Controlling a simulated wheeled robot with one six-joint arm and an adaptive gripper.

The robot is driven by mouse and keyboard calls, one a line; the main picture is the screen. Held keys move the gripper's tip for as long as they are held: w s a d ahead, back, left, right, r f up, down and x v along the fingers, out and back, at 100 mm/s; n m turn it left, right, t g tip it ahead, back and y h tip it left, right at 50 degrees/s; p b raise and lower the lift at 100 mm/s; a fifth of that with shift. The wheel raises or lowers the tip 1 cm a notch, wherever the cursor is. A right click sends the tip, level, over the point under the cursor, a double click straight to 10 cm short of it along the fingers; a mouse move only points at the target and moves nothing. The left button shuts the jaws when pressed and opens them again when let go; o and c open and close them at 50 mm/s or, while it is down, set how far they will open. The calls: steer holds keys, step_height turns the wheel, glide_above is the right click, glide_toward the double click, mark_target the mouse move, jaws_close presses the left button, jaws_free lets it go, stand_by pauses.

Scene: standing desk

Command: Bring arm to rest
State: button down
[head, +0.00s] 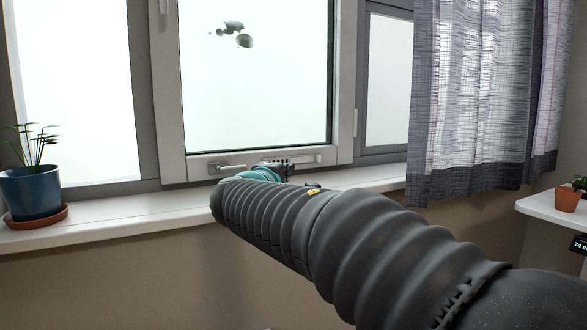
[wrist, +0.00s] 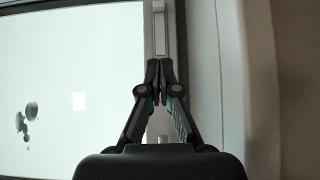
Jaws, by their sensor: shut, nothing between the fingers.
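My arm reaches from the lower right of the head view toward the window. My gripper (head: 277,166) is at the lower part of the window frame, just above the sill, small and partly hidden by my arm. In the wrist view my gripper (wrist: 158,70) has its two dark fingers together, with nothing between them. Just beyond the fingertips in that view is a pale bar (wrist: 158,30) on the window frame. I cannot tell whether the fingertips touch it.
The window sill (head: 110,214) runs below the window (head: 255,90). A blue potted plant (head: 32,194) on a saucer stands at the left. A grey curtain (head: 480,90) hangs at the right. A white desk (head: 545,207) with a small orange pot (head: 567,199) is at the far right.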

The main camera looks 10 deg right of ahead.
steer(key=shift+s+a, duration=0.3)
steer(key=shift+s, duration=0.35)
steer(key=s+d+f+m+g+y+p, duration=0.1)
steer(key=s+d+f+m+g+p, duration=0.25)
steer(key=s+d, duration=0.45)
steer(key=s+d+f+m+g+y+p, duration=0.15)
steer(key=s+d+f+m+g, duration=0.3)
steer(key=s, duration=0.55)
steer(key=s+a+f+m+g+y+p, duration=0.1)
steer(key=s+f, duration=0.3)
steer(key=s, duration=0.4)
steer(key=s+a+f+m+g+y+p, duration=0.1)
steer(key=s+a+f+m+y+p, duration=0.2)
steer(key=s, duration=0.6)
step_height(320, 180, down, 2)
steer(key=shift+f+m+y+p, duration=0.15)
steer(key=shift+m+y+p, duration=0.15)
steer(key=shift+y+p, duration=0.55)
